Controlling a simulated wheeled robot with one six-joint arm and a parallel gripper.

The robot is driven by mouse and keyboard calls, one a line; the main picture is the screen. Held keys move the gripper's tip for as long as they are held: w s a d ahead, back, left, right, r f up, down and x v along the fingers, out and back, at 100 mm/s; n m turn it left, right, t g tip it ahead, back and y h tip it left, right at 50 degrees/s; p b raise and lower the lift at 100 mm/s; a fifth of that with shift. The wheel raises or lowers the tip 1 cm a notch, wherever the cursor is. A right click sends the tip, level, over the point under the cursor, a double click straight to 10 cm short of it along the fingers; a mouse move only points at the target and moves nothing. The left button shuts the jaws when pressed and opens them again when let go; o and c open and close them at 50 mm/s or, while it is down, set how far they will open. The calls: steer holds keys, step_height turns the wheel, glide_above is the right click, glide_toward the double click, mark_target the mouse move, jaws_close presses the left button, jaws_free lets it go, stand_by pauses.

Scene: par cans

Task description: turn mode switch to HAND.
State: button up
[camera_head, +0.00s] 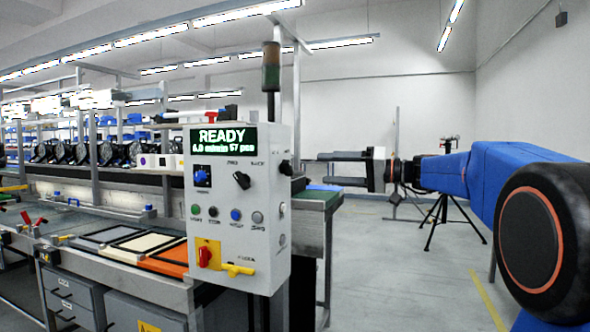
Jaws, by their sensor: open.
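A light grey control box (236,232) stands in the middle of the head view, with a green READY display (224,140) at its top. A black rotary switch (242,180) sits below the display at the right of the box. It looks like the mode switch; its handle lies slanted from upper left to lower right. Small labels above it are too blurred to read surely. My gripper (330,169) is to the right of the box, pointing left, fingers apart and empty. It does not touch the switch.
The box also carries a blue knob (202,176), a row of small buttons, a red-yellow switch (209,256) and a yellow lever (238,270). A signal post (271,80) rises behind it. A workbench (130,262) extends left. A tripod (441,212) stands behind my arm.

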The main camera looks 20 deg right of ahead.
mark_target(288, 168)
steer(key=x, duration=1.1)
steer(key=shift+s, duration=0.1)
steer(key=shift+c, duration=0.5)
steer(key=c, duration=0.9)
